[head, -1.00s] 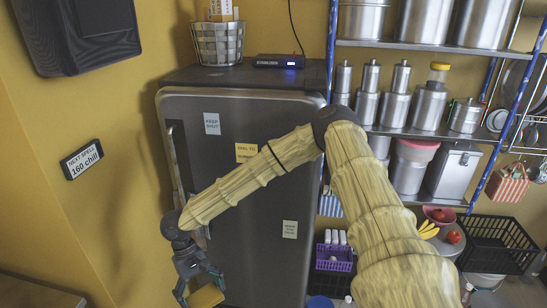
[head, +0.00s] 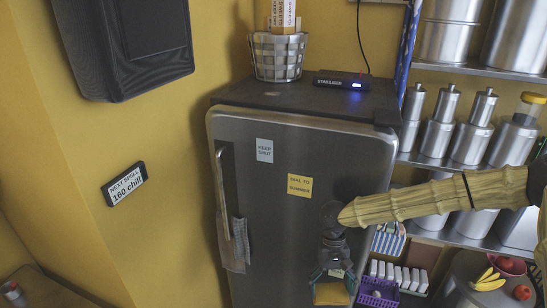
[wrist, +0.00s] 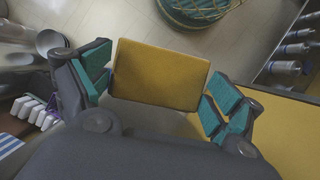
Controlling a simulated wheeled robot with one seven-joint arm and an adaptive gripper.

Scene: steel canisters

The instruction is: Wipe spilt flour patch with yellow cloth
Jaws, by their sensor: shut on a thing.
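My gripper (head: 334,277) hangs in front of the lower part of the steel fridge in the head view, at the bottom of the frame. It is shut on the folded yellow cloth (head: 331,294). In the wrist view the cloth (wrist: 160,74) is a flat yellow rectangle between the teal-padded fingers. No flour patch shows in either view.
The closed fridge (head: 285,220) fills the middle, with a basket (head: 278,57) and a small black box (head: 342,83) on top. Shelves with steel canisters (head: 473,127) stand at right. A purple basket (head: 378,292) and a fruit bowl (head: 507,266) sit low at right. A woven basket (wrist: 196,12) stands on the floor.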

